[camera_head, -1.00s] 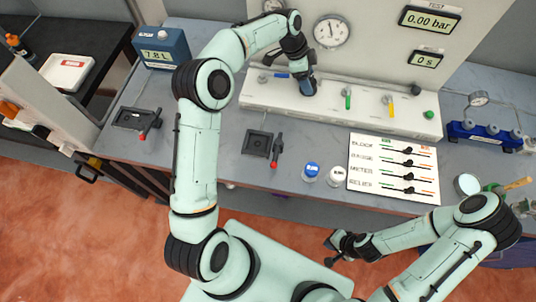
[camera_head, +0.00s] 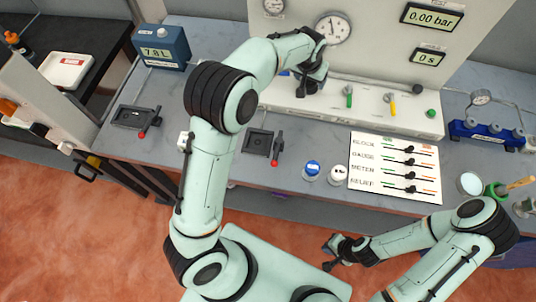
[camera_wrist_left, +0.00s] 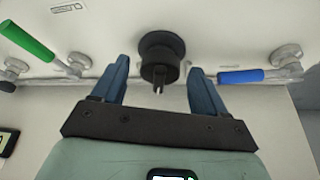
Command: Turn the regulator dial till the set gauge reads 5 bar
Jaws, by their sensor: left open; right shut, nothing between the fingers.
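The regulator dial is most likely the black round knob (camera_wrist_left: 160,52) on the white panel in the left wrist view. My left gripper (camera_wrist_left: 160,66) is open, with one blue finger on each side of the knob in the picture. I see gaps beside it and cannot tell its depth between the fingers. In the head view my left gripper (camera_head: 306,88) is at the bench panel and hides the knob. A large round gauge (camera_head: 332,28) and a small gauge (camera_head: 273,6) are on the wall; their readings are too small to tell. My right gripper (camera_head: 332,256) is shut and empty, low in front of the bench.
Green (camera_wrist_left: 28,42) and blue (camera_wrist_left: 241,76) lever handles flank the knob. A yellow valve (camera_head: 391,102) stands further right in the head view. The wall display (camera_head: 432,17) reads 0.00 bar. Two small jars and a slider board (camera_head: 394,168) lie on the bench in front.

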